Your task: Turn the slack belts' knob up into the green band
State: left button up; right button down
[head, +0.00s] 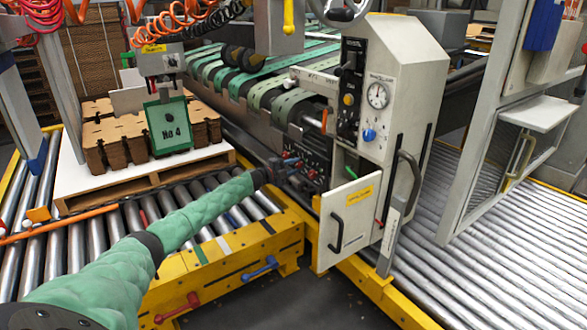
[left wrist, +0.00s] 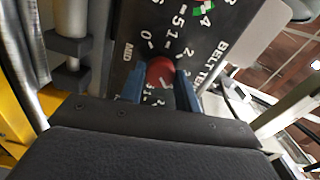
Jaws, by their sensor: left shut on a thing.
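The dark control panel (head: 313,157) sits low on the machine's side, with several small red and blue knobs. White numbers surround the knob on the black panel, with "MID" on one side and "BELT T..." on the other. A green patch (left wrist: 204,8) shows by a 4 farther up. The knob's pointer is hard to read. Green belts (head: 285,102) run behind the panel.
A machine cabinet (head: 385,120) with a gauge and black handles stands right of the panel. A yellow frame (head: 225,265) and rollers lie below my left arm. A pallet of brown blanks (head: 140,175) is at the left. The roller bed at right is clear.

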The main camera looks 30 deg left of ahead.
pick_arm(q)
jog(key=shift+d+f, duration=0.15)
jog(key=o, duration=1)
jog(key=shift+c, duration=0.2)
jog(key=shift+s, duration=0.1)
jog(key=p+v, duration=0.1)
jog(key=v, duration=0.6)
jog(key=shift+s+a, duration=0.2)
jog(key=shift+s, duration=0.1)
